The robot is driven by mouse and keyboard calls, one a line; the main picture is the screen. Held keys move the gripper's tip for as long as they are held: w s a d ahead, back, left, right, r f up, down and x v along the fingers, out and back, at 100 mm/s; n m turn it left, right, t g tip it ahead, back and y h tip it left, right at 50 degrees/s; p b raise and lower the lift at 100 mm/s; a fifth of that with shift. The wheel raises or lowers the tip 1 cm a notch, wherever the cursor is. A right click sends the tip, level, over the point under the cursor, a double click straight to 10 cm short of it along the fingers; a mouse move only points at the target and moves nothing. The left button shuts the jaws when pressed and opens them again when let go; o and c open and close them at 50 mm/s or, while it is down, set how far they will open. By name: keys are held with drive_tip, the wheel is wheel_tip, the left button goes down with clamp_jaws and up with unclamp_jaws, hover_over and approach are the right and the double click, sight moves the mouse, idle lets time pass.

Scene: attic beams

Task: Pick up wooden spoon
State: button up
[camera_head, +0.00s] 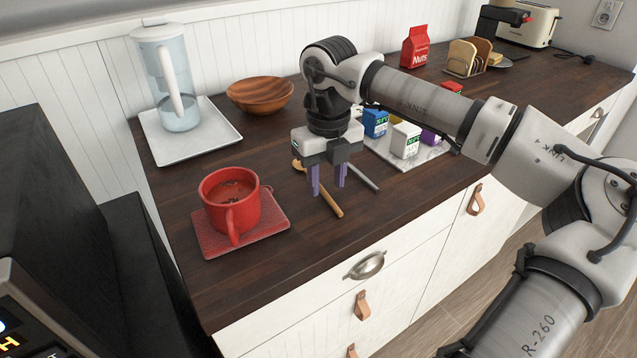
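The wooden spoon (331,206) lies on the dark wooden counter, its light brown handle pointing toward the front edge. Its head (297,165) shows just left of my gripper, and its middle is partly hidden behind the fingers. My gripper (328,187) points down over the spoon, with its two purple fingers apart and nothing seen between them. The fingertips look close to the spoon, but I cannot tell the exact height or whether they touch it.
A red mug (222,207) on a red mat (276,222) stands left of my gripper. A grey metal utensil (364,177) lies just right. Small cartons (405,140) on a tray stand further right. A wooden bowl (260,94) and a pitcher (165,80) are behind. Counter toward the front edge is clear.

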drive_tip(key=shift+f, duration=1.05)
clamp_jaws()
drive_tip(key=shift+r, duration=0.1)
wheel_tip(320, 180, up, 20)
drive_tip(key=shift+b, duration=0.45)
